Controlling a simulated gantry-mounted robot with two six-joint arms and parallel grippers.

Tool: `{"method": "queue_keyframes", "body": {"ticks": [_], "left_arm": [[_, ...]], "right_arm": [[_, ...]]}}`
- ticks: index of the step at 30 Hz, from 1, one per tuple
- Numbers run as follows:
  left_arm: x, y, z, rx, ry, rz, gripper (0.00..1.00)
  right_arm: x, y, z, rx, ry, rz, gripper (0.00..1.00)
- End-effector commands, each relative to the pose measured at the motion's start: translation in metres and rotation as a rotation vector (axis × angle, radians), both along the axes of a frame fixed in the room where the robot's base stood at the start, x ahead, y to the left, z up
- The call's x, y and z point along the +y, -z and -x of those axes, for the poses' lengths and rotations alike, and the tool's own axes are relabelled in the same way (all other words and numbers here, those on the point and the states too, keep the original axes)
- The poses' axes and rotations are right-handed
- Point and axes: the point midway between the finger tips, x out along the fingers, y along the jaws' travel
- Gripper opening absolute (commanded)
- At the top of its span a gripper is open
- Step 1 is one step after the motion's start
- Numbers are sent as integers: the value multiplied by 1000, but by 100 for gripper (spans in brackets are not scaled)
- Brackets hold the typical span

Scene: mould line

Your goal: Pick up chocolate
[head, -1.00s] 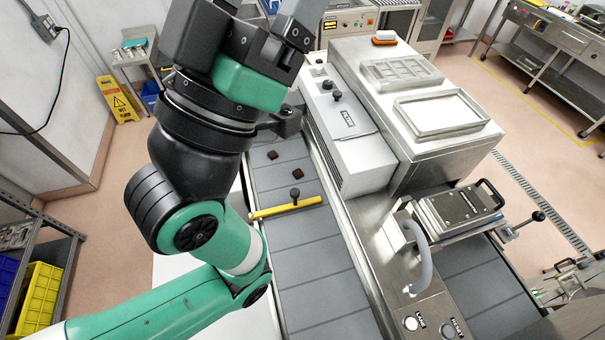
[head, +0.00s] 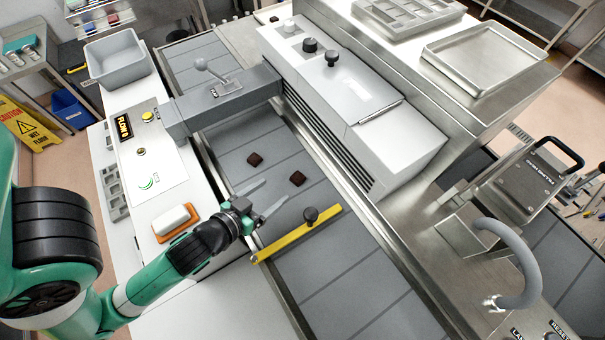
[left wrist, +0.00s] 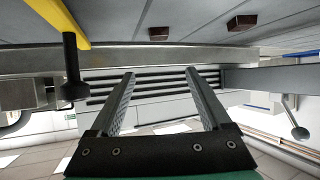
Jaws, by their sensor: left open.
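Two small dark brown chocolates lie apart on the grey conveyor belt (head: 335,270): one chocolate (head: 254,159) is farther left, the other chocolate (head: 297,179) nearer the machine. Both show at the top of the left wrist view, as one chocolate (left wrist: 159,34) and another chocolate (left wrist: 241,22). My left gripper (head: 273,194) is open and empty at the belt's left side, its fingers pointing toward the belt. The chocolates are beyond its fingertips, not between them. The fingers also show spread in the left wrist view (left wrist: 160,74). My right gripper is not in view.
A yellow bar (head: 282,241) with a dark knob crosses the belt just nearer than the chocolates. A grey bridge with a lever (head: 225,95) spans the belt beyond them. The grey machine housing (head: 365,110) flanks the right. An orange-and-white block (head: 175,222) sits on the left panel.

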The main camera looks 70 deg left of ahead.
Motion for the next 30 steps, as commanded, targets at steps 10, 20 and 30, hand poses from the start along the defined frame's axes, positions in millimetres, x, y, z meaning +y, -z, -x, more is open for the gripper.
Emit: {"method": "queue_keyframes", "body": {"ticks": [10, 20, 30], "left_arm": [[9, 30, 2, 31, -21, 7, 81], [30, 50, -36, 34, -14, 7, 81], [45, 67, -65, 31, -14, 6, 81]], "right_arm": [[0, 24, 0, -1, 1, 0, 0], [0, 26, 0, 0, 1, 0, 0], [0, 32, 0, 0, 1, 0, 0]]}}
